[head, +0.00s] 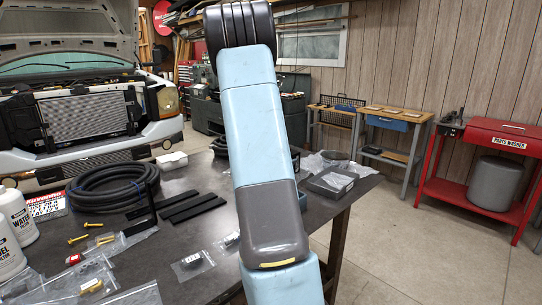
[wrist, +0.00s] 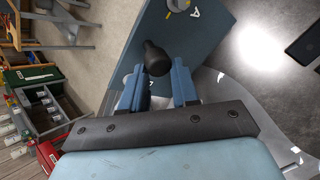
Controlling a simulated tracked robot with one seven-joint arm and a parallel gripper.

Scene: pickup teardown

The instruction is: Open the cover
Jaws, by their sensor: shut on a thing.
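In the wrist view, a flat blue panel (wrist: 185,45), which looks like the cover, lies tilted across the upper middle. It carries a white "A" mark and a yellow and grey round part (wrist: 178,5) near the top edge. A black rounded knob (wrist: 156,58) stands out between the two blue fingers of my gripper (wrist: 157,85). My gripper is shut on this black knob. The fingers hide the knob's lower part and where it joins the panel. In the head view my own arm hides the gripper and the panel.
A dark workbench (head: 185,235) holds a coiled black hose (head: 105,190), black strips, bagged parts and white bottles (head: 15,215). A pickup with its hood up (head: 75,110) stands at left. A red parts washer (head: 495,150) stands at right, with clear floor before it.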

